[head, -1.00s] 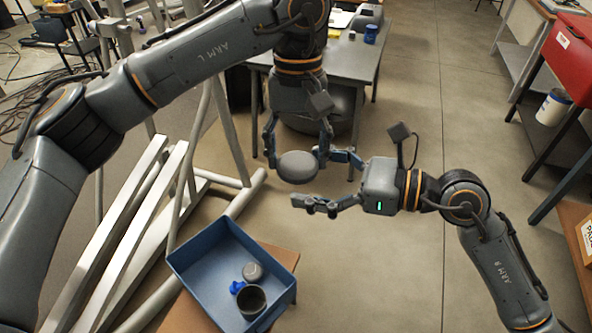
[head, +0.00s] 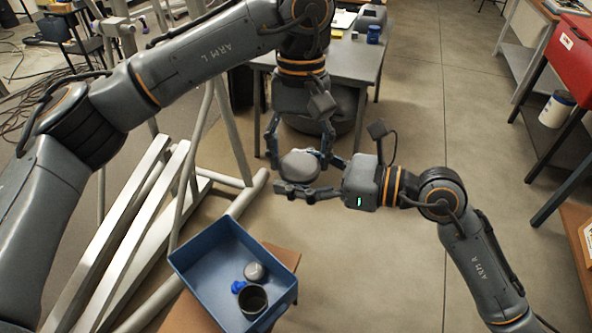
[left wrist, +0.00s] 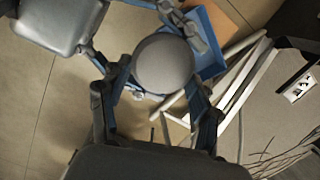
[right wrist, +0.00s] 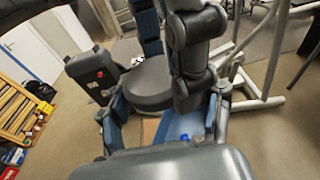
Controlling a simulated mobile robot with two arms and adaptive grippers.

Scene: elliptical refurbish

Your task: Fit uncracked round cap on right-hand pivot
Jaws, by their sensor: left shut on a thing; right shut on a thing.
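A round grey cap (head: 299,165) is held in the air right of the tray, between the fingers of both grippers. It also shows in the left wrist view (left wrist: 165,64) and the right wrist view (right wrist: 150,84). My left gripper (head: 300,150) reaches down from above and is shut on it. My right gripper (head: 312,178) comes from the right and is shut on the same cap. No crack shows on the visible face. A smaller grey round piece (head: 255,271) lies in the blue tray (head: 192,283). I cannot make out the right-hand pivot.
A dark cup (head: 252,299) and a small blue piece (head: 238,287) are also in the tray. White rails (head: 150,225) and grey tubes (head: 228,130) stand at left. A grey table (head: 350,62) is behind the grippers.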

